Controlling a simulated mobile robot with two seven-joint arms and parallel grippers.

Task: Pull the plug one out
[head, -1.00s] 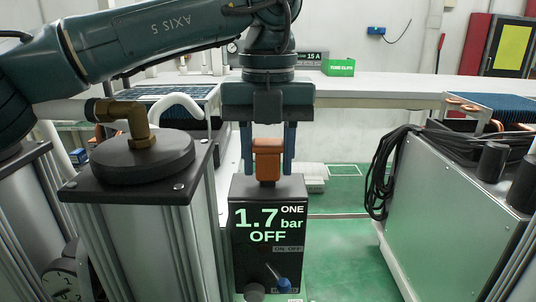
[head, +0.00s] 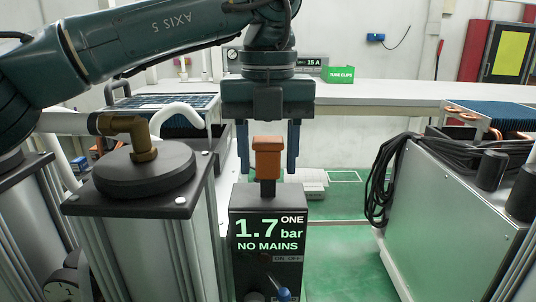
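Plug one is the orange plug (head: 267,158) with a dark stem, above the top of the black box (head: 268,240). The box's display reads "ONE 1.7 bar NO MAINS". The stem comes down to the box top; I cannot tell how much of it is still inside. My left gripper (head: 268,165) points down over the plug from above, one blue finger on each side. The fingers are open, with a gap visible between each finger and the plug. My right gripper is not in view.
A column with a black cap (head: 145,182) and brass elbow stands close on the left. A metal cabinet (head: 445,215) with black cables (head: 385,175) stands on the right. A white bench (head: 390,92) runs behind. Green floor shows between box and cabinet.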

